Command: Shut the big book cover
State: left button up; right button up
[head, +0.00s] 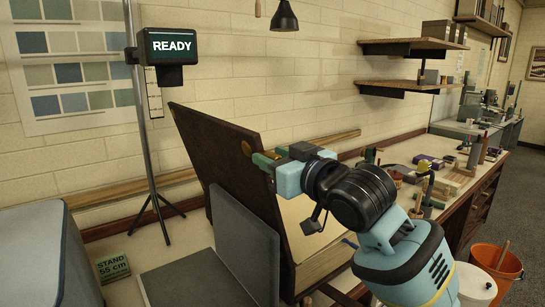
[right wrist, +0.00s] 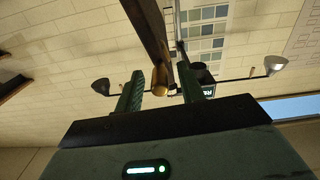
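The big book cover (head: 220,150) is a dark brown board that stands tilted up, open, on the bench. A brass knob (head: 246,148) sits near its right edge. My right gripper (head: 263,159) is at that edge, by the knob. In the right wrist view the knob (right wrist: 160,80) shows between the two green fingers, with gaps on both sides, and the cover's edge (right wrist: 150,32) runs up behind it. The gripper is open. A cream surface (head: 300,225), perhaps the book's pages, is partly hidden by my right arm. My left gripper is not in view.
A grey L-shaped panel (head: 248,245) stands in front of the cover. A stand with a READY sign (head: 167,46) is left of it. A green STAND 55 cm block (head: 112,266) lies at lower left. Tools crowd the bench at right; an orange bucket (head: 497,267) is on the floor.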

jog(key=shift+w+a, duration=0.2)
jog(key=shift+w, duration=0.1)
jog(key=shift+c, duration=0.2)
grip_shut()
